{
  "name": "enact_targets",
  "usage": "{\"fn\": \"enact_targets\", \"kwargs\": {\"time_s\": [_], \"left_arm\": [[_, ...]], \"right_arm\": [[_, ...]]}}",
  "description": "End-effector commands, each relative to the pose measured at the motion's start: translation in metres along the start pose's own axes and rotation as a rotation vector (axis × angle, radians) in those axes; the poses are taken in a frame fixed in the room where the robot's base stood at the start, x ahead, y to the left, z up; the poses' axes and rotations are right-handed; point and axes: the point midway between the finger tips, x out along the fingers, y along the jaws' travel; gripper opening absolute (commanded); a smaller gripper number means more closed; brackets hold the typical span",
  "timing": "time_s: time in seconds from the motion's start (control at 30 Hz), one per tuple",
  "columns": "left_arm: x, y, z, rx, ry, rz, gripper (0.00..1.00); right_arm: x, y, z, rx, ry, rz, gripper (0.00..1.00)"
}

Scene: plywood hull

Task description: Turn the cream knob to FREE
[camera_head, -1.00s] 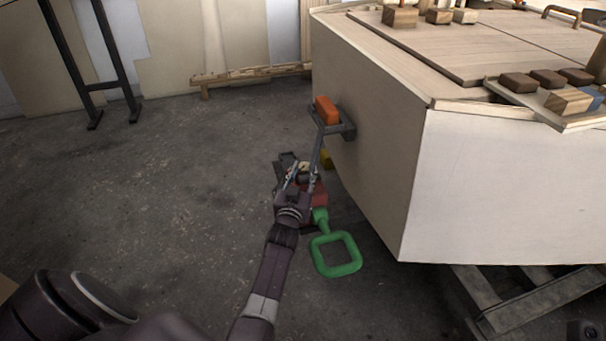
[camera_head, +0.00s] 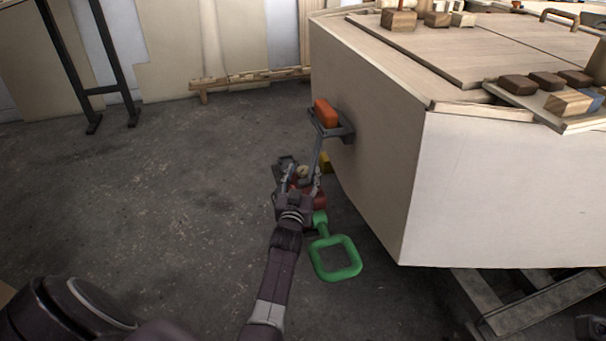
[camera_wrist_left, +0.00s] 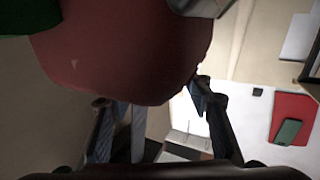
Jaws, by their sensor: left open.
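A small cream knob (camera_head: 302,171) sits by a red body (camera_head: 318,199) low beside the hull in the head view. My left gripper (camera_head: 301,178) is open, with its fingers around or just above the knob; I cannot tell whether they touch it. The knob is partly hidden and its marking cannot be read. In the left wrist view my gripper (camera_wrist_left: 150,98) has its fingers apart below a large rounded red shape (camera_wrist_left: 120,45). I cannot make out the knob there. My right gripper is not in view.
A green square handle (camera_head: 317,258) hangs in front of the red body. An orange block (camera_head: 326,113) on a bracket and a yellow part (camera_head: 325,162) are close to the gripper. The plywood hull (camera_head: 375,150) stands to the right.

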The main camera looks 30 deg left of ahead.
Motion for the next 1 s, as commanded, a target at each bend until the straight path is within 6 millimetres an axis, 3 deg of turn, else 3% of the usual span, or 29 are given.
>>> {"fn": "enact_targets", "kwargs": {"time_s": [0.6,1.0], "left_arm": [[0.001,0.000,-0.093,0.001,0.004,0.000,0.47],[0.001,0.000,-0.100,0.000,0.002,0.000,0.47]], "right_arm": [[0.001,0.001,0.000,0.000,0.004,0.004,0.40],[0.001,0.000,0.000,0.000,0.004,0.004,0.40]]}}
